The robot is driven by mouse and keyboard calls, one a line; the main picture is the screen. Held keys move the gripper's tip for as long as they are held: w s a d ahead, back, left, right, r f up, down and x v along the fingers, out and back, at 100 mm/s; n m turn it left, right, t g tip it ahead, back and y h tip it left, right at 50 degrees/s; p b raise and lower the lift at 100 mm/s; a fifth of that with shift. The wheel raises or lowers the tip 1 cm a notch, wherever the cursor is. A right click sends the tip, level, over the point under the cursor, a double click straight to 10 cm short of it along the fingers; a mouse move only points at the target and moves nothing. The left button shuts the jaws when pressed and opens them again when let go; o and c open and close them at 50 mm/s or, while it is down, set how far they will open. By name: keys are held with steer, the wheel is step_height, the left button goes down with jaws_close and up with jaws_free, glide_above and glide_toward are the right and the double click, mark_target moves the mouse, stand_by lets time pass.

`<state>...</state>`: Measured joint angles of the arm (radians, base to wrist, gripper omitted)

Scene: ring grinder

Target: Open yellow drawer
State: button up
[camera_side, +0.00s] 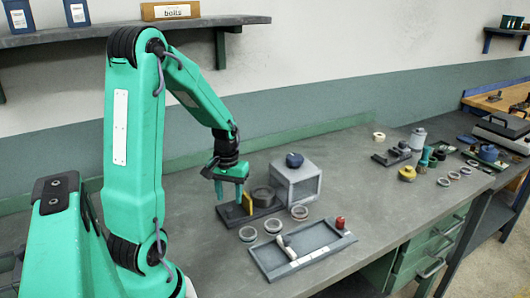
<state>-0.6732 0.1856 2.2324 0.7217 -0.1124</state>
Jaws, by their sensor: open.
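My gripper (230,198) points down over the bench, left of the grey box, with its green fingers apart and empty. A small yellow upright piece (248,204) stands just right of the fingers, at the dark base (236,217). I cannot tell from this view whether that yellow piece is a drawer front, or whether finger and piece touch. The only plain drawers (437,243) in view are green with dark handles, under the bench's right front; they look shut.
Several rings (274,225) and a grey tray (300,250) holding a red-topped part lie in front. Small parts crowd the right end. The bench middle right is clear.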

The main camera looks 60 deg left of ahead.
steer(key=shift+r, duration=2.1)
steer(key=shift+d+r, duration=0.2)
steer(key=s+d+r+m+t, duration=0.2)
steer(key=d+r+m, duration=0.2)
steer(key=d, duration=0.6)
steer(key=s+d+r+m+t, duration=0.2)
steer(key=d+r+m, duration=0.3)
steer(key=d+r, duration=0.3)
steer(key=d+t, duration=0.1)
steer(key=d, duration=0.1)
steer(key=shift+d+t, duration=0.3)
steer(key=shift+d, duration=0.05)
